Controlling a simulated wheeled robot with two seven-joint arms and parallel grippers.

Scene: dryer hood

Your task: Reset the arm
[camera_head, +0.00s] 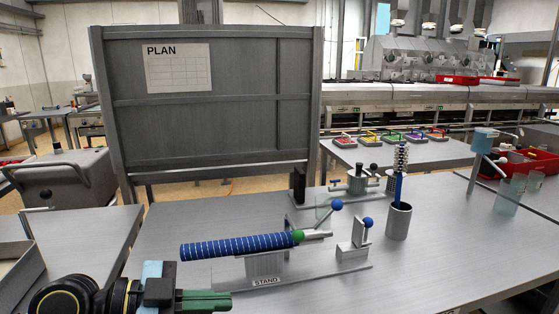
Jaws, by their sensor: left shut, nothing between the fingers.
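My right gripper is not in view.
A grey cup (398,222) holds a brush-like tool on the table. A blue-knobbed fixture (353,248) stands right of the cylinder. A grey board (210,110) with a PLAN sheet stands behind. A red bin (535,165) is at the right. The table's front right is clear.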

